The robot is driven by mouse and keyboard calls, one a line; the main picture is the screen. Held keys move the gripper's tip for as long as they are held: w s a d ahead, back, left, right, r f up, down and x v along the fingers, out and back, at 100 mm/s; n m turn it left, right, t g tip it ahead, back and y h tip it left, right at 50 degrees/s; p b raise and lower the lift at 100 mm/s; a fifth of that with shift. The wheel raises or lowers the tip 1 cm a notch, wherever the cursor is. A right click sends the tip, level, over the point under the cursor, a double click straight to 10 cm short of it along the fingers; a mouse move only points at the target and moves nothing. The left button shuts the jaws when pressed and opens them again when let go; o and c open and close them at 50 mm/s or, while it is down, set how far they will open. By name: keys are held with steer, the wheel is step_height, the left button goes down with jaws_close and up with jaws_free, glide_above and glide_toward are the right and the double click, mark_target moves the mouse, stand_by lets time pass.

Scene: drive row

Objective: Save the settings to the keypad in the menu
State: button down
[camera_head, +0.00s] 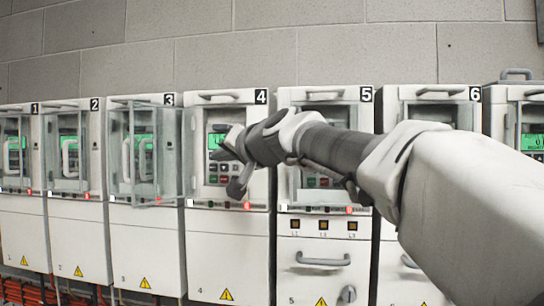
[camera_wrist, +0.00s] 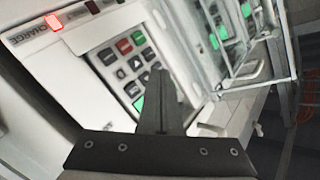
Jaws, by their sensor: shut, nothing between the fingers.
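A row of numbered white drive cabinets stands along the wall. My gripper is in front of cabinet 4 (camera_head: 232,238). Cabinet 4 has a lit green display (camera_head: 216,141), partly covered by my gripper, and a keypad (camera_head: 212,180) below it. The display's text is not readable.
Cabinet 5 (camera_head: 300,268) has a drawer-like handle and a knob. A red lamp (camera_wrist: 53,21) glows beside the CHARGE label. Orange cables run along the floor at left.

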steer(key=shift+w, duration=0.15)
steer(key=shift+w, duration=0.25)
steer(key=shift+w, duration=0.35)
stand_by(0.5)
steer(key=shift+s, duration=0.1)
steer(key=shift+s+b, duration=0.35)
steer(key=shift+s, duration=0.3)
steer(key=shift+w, duration=0.1)
stand_by(0.5)
steer(key=shift+w, duration=0.3)
